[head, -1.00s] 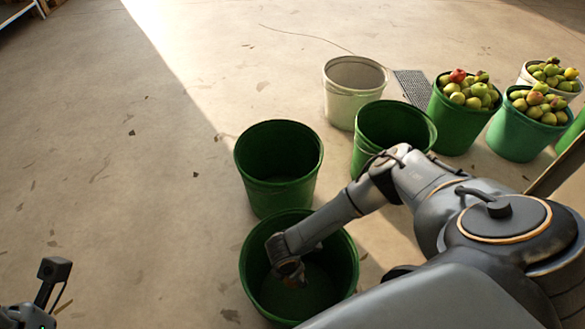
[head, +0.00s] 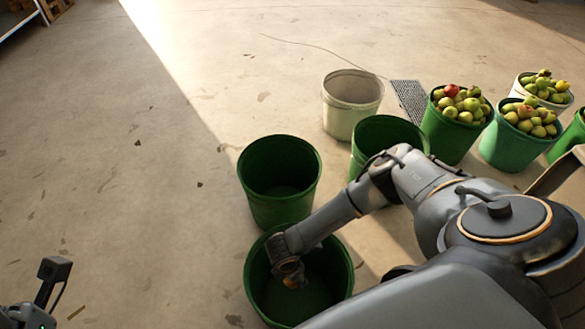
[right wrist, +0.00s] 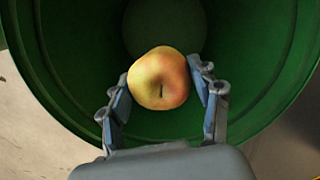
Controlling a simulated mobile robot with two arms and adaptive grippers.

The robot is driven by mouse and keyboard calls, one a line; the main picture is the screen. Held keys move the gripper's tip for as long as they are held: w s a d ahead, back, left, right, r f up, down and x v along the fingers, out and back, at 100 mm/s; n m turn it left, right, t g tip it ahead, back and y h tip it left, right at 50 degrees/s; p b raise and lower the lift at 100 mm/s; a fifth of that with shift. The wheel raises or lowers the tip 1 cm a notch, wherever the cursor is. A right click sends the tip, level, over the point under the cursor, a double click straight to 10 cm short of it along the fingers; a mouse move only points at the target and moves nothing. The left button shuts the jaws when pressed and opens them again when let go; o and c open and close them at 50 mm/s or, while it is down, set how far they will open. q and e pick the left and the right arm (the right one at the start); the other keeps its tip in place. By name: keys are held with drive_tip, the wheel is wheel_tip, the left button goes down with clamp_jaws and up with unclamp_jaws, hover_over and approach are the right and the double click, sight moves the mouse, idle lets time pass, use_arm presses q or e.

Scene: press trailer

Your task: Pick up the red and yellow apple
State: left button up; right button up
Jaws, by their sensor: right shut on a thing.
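In the right wrist view, a red and yellow apple (right wrist: 160,78) sits between the two fingers of my right gripper (right wrist: 163,95), which is shut on it. The bucket's green wall (right wrist: 70,70) surrounds the apple in the wrist view. Part of my left arm (head: 50,275) shows at the lower left of the head view; its fingertips are not in view.
An empty green bucket (head: 280,207) stands just behind the nearest one. Another green bucket (head: 405,127) and a white bucket (head: 352,118) stand farther back. Buckets full of apples (head: 448,140) stand at the right, near a dark floor grate (head: 410,97). The floor at left is clear.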

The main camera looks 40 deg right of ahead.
drive_tip(key=shift+r+p, duration=4.1)
drive_tip(key=shift+r, duration=0.25)
